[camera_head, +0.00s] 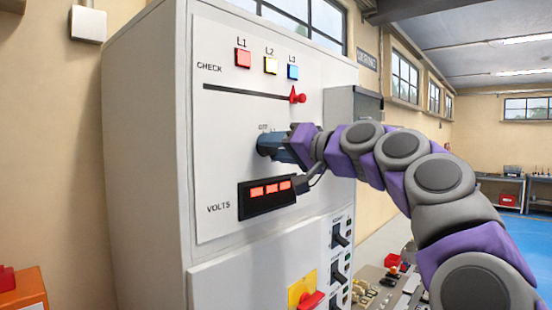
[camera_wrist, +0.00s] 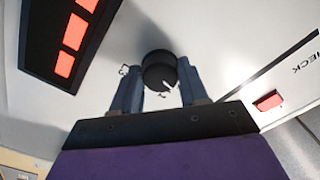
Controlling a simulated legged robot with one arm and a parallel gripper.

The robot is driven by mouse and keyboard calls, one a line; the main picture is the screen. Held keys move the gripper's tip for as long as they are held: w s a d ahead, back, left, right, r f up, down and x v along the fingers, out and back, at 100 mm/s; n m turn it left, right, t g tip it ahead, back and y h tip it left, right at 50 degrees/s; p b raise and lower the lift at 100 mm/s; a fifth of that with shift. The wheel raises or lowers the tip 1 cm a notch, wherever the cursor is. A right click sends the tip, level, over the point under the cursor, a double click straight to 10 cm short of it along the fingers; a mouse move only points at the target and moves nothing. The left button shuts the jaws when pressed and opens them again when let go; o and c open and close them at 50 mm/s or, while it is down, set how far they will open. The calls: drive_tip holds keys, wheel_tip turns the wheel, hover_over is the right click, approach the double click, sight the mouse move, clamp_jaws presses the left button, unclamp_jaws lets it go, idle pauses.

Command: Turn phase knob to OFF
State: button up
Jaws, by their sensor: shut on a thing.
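The phase knob (camera_wrist: 158,66) is a round black knob on the white panel face in the wrist view. My gripper (camera_wrist: 158,82) has one finger on each side of it and is shut on it. In the head view my gripper (camera_head: 266,145) is against the panel, between the CHECK slot and the VOLTS display, and covers the knob. A partly legible label, apparently OFF (camera_head: 264,127), shows just above the gripper.
The VOLTS display (camera_head: 266,195) with lit red digits is just below my gripper. A red slider (camera_head: 297,96) sits at the right end of the CHECK slot, under the L1, L2 and L3 lamps (camera_head: 270,65). A red-and-yellow switch (camera_head: 305,296) and black switches (camera_head: 339,238) are lower down.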

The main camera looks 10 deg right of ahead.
drive_tip(key=shift+w+f+n+b, duration=0.1)
drive_tip(key=shift+f+n+b, duration=0.25)
drive_tip(key=shift+n, duration=0.25)
drive_tip(key=shift+r, duration=0.2)
drive_tip(key=o, duration=1.1)
drive_tip(key=shift+c, duration=0.2)
drive_tip(key=shift+d+r, duration=0.1)
drive_tip(key=v, duration=1.7)
drive_tip(key=shift+d, duration=0.2)
